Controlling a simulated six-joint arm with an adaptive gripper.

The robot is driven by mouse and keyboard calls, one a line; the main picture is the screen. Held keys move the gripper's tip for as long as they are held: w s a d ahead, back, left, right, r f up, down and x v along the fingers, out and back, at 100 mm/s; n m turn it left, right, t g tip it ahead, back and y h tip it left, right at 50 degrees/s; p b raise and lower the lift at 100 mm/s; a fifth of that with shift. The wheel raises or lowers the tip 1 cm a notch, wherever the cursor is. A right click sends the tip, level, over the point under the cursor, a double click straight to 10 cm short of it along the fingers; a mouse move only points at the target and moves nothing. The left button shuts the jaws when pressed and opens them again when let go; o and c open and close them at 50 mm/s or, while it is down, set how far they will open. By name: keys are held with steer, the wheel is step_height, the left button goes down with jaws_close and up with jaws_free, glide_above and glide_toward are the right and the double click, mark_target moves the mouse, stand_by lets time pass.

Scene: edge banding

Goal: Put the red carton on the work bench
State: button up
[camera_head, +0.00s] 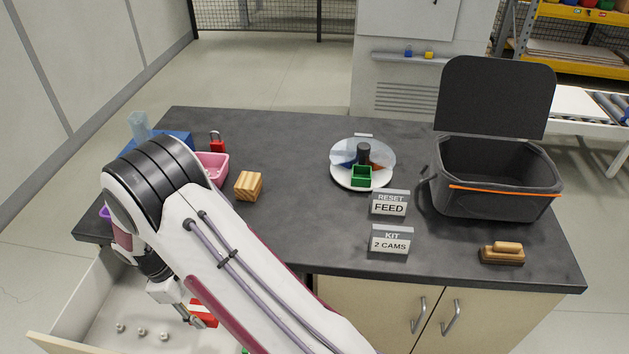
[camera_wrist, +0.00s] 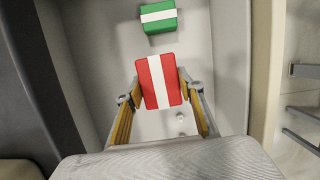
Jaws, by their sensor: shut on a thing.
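The red carton (camera_head: 206,314) with a white stripe is at my gripper (camera_head: 188,312), at the lower left in the head view. In the wrist view the red carton (camera_wrist: 159,82) sits between the two fingers of my gripper (camera_wrist: 160,90), which is shut on it. It is over or in the open drawer (camera_head: 85,290); I cannot tell whether it touches the drawer floor. The work bench (camera_head: 290,200) has a dark top, above and behind the drawer. My arm hides part of the drawer and the bench's front left.
A green carton (camera_wrist: 158,16) with a white stripe lies in the drawer, with several small knobs (camera_head: 142,332). The bench holds a wooden block (camera_head: 248,186), pink bin (camera_head: 214,167), round turntable (camera_head: 385,157), signs (camera_head: 389,204), black open case (camera_head: 490,205) and brush (camera_head: 502,255). Its middle is clear.

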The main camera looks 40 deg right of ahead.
mark_target(293, 210)
steer(key=w+d+r+n+t, duration=0.1)
steer(key=w+d+r+n, duration=0.15)
steer(key=r, duration=0.35)
steer(key=w+d+r+n, duration=0.2)
steer(key=w+d+r, duration=0.15)
steer(key=r, duration=0.35)
steer(key=d+r+n, duration=0.1)
steer(key=d+n, duration=0.1)
steer(key=d, duration=0.2)
steer(key=w+d+r+n+t, duration=0.1)
steer(key=d+n, duration=0.1)
steer(key=d, duration=0.2)
steer(key=w+d+r+n, duration=0.1)
steer(key=d+n, duration=0.1)
steer(key=d, duration=0.3)
steer(key=shift+r+n+t+h, duration=0.15)
steer(key=shift+n+t+h, duration=0.15)
steer(key=shift+h, duration=0.1)
steer(key=d+r+n, duration=0.2)
steer(key=d+n, duration=0.1)
steer(key=d, duration=0.4)
steer(key=d+r+n+t, duration=0.1)
steer(key=d+r+n, duration=0.1)
steer(key=d, duration=0.5)
steer(key=shift+s+r+n+t+y, duration=0.3)
steer(key=shift+r+n+y, duration=0.1)
steer(key=shift+n, duration=0.25)
steer(key=shift+d+f, duration=0.1)
